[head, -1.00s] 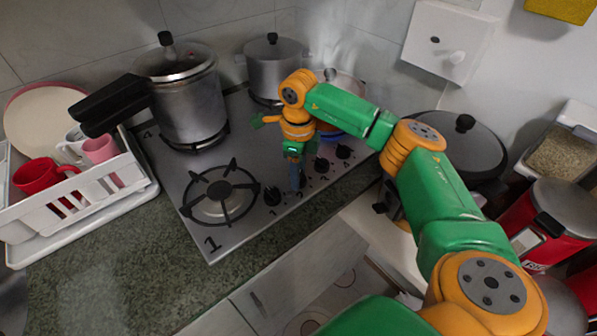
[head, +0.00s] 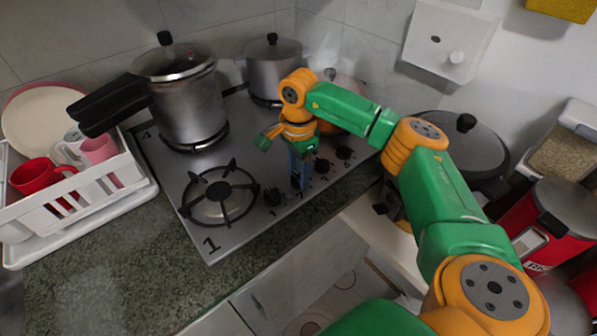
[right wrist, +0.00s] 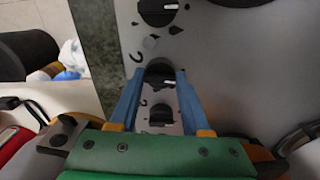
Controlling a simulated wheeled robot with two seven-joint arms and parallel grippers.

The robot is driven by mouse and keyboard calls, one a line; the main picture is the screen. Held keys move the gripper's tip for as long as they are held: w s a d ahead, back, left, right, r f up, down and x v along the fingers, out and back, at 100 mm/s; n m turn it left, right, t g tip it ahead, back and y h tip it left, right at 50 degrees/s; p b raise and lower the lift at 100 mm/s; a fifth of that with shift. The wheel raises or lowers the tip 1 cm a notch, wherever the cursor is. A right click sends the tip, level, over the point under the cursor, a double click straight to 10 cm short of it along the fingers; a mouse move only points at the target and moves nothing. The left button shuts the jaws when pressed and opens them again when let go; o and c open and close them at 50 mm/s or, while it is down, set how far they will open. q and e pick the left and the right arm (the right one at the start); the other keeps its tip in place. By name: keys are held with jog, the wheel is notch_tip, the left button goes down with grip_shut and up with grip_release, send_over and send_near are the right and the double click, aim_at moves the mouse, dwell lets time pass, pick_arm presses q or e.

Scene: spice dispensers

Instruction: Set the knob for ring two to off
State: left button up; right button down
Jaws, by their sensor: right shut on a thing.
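The stove (head: 240,228) has a row of black knobs along its front right edge. My right gripper (head: 297,181) points down over the second knob from the left, the ring two knob. In the right wrist view my right gripper's (right wrist: 160,78) two blue fingers stand on either side of this ring two knob (right wrist: 160,72) and are shut on it. A white mark shows on the knob's lower right. The ring one knob (head: 272,197) is free to its left. The ring three knob (head: 322,166) and ring four knob (head: 344,152) are to its right. My left gripper is not in view.
A bare burner (head: 221,197) is at front left. A pressure cooker (head: 188,105) and a lidded pot (head: 273,65) stand behind. A pan (head: 345,90) is partly hidden by my arm. A white dish rack (head: 105,185) with cups stands left.

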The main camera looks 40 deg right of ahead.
aim_at(298, 175)
jog(key=shift+r+n, duration=0.1)
jog(key=shift+n, duration=0.4)
dwell(0.3)
jog(key=shift+c, duration=1.8)
grip_release()
jog(key=shift+r, duration=0.3)
notch_tip(298, 175, up, 6)
jog(key=shift+r+b, duration=0.2)
jog(key=shift+b, duration=0.4)
